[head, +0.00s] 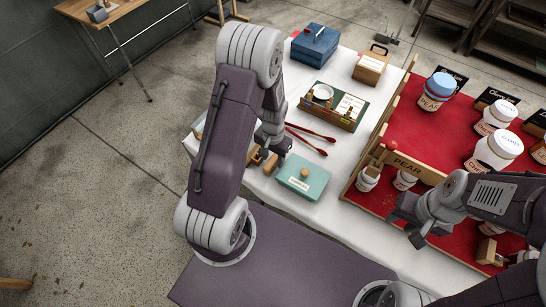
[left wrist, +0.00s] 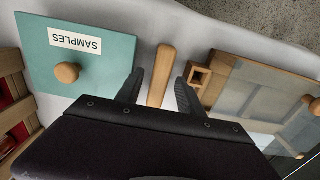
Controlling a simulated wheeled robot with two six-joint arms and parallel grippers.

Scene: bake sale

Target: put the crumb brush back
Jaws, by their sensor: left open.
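A light wooden handle (left wrist: 161,75), perhaps the crumb brush's, shows in the left wrist view between the spread fingers of my left gripper (left wrist: 156,90), with a gap on each side. Its bristles are not visible, and my gripper hides its near end. In the head view my left gripper (head: 268,147) is over the white table's left part, close to a small wooden piece (head: 270,164). A small square wooden socket (left wrist: 200,79) stands just right of the handle in the wrist view. My right gripper (head: 409,222) is over the red cloth, its fingers apart and empty.
A teal SAMPLES box (head: 303,177) with a wooden knob is close beside my left gripper. Red tongs (head: 311,140) lie behind it. A clear-lidded case (left wrist: 258,90) is right in the wrist view.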

